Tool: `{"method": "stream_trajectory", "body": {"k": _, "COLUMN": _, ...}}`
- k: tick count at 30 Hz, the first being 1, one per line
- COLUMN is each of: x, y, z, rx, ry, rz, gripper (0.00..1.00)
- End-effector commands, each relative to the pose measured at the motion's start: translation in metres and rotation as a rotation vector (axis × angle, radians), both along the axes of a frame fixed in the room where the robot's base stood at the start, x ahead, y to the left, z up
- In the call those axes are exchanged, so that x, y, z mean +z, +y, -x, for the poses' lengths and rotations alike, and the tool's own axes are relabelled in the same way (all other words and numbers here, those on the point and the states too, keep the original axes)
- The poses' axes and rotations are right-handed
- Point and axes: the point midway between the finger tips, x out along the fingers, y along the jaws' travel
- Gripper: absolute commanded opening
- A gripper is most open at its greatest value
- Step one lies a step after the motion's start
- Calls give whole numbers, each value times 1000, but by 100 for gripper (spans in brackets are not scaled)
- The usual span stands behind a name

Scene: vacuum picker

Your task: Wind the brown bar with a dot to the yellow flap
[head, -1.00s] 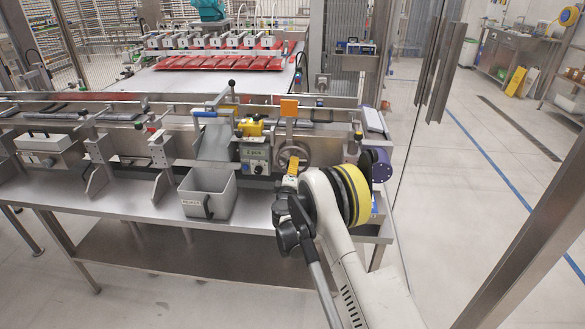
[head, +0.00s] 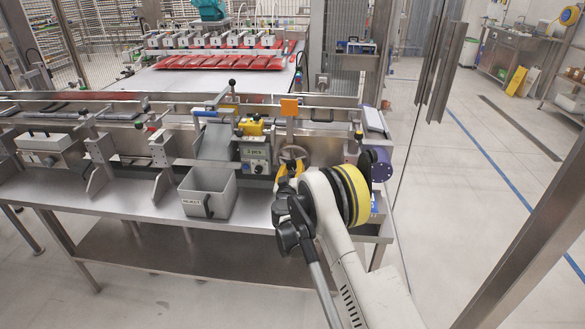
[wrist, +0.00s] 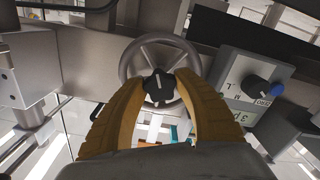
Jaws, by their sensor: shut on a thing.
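A grey spoked handwheel (wrist: 181,48) fills the middle of the wrist view, with a black lobed knob (wrist: 158,88) at its centre. It also shows in the head view (head: 295,151), partly hidden by my gripper. My gripper (wrist: 160,84) has its two yellow fingers on either side of the black knob and is shut on it. Dark brown bars (head: 117,117) lie along the conveyor in the head view; I cannot make out a dot on any.
A grey reject bin (head: 207,195) stands on the bench.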

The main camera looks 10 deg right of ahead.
Motion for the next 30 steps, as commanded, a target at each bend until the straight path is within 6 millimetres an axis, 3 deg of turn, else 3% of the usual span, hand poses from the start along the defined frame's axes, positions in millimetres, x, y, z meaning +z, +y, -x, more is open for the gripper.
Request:
{"method": "stream_trajectory", "body": {"k": 15, "x": 1, "y": 1, "z": -1, "rx": 1, "ry": -106, "rz": -324, "gripper": 7}}
{"method": "stream_trajectory", "body": {"k": 30, "x": 0, "y": 1, "z": -1, "rx": 1, "ry": -127, "rz": -390, "gripper": 7}}
